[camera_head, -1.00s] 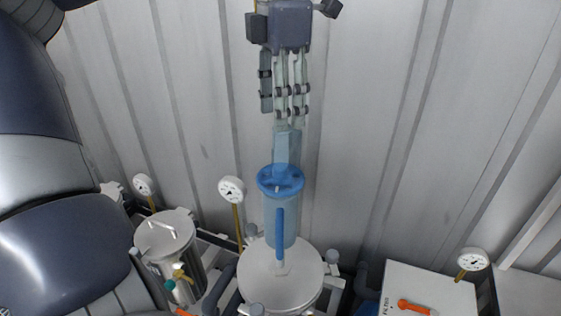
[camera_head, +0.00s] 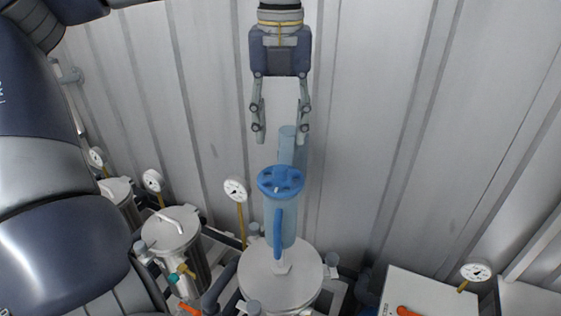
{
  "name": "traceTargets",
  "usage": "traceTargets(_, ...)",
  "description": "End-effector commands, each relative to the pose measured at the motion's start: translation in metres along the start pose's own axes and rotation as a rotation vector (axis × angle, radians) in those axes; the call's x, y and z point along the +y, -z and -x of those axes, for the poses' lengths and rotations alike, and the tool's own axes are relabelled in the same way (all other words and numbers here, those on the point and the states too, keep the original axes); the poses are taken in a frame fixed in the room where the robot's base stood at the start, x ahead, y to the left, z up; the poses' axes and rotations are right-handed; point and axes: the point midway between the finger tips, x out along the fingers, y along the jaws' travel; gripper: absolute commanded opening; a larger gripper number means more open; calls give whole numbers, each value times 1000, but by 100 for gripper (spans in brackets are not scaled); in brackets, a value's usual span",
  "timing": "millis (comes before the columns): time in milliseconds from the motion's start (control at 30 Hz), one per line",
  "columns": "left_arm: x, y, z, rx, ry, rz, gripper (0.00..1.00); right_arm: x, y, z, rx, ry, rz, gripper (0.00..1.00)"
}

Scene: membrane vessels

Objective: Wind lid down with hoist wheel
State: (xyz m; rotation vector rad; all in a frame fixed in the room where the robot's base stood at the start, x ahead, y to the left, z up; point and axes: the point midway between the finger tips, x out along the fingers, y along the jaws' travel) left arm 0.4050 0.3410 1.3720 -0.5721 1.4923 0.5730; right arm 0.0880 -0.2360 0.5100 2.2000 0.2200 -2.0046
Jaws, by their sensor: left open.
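The blue hoist wheel (camera_head: 281,181) sits on top of a pale blue translucent column (camera_head: 287,220) in the middle of the head view. The round metal lid (camera_head: 262,278) is below it, and a blue handle (camera_head: 278,232) stands in front of the column. I cannot tell whether the lid rests fully on its vessel. My left gripper (camera_head: 277,138) is open and empty, pointing down, above the wheel in the picture and apart from it. A pale blue post (camera_head: 287,143) shows between its fingers and the wheel. My right gripper is not in view.
A closed metal vessel (camera_head: 172,235) with a lid handle stands to the left, and another one (camera_head: 117,190) farther left. Gauges (camera_head: 236,189) stand on thin yellow stems. A white box (camera_head: 430,292) with an orange handle (camera_head: 407,311) is at lower right. A ribbed wall is behind.

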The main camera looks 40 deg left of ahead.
Motion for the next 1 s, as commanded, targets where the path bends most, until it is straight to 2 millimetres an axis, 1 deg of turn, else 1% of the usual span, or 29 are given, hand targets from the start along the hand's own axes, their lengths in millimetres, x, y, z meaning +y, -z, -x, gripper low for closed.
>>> traceTargets(33,1,2,-8,7,-1,-3,44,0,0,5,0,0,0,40)
traceTargets(200,1,1,-41,7,-1,-3,44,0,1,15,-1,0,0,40)
traceTargets(400,0,1,-72,4,-1,-1,44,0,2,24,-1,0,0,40)
traceTargets(500,0,1,-81,2,0,-1,44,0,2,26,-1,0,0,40)
traceTargets(600,0,1,-85,1,0,-1,44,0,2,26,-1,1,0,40)
traceTargets(867,0,0,-87,1,1,-1,44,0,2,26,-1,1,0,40)
traceTargets(900,0,0,-87,0,1,-1,35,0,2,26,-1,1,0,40)
traceTargets(967,0,0,-86,0,1,-1,21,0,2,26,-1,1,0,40)
traceTargets(1000,0,0,-86,0,1,-1,12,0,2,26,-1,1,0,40)
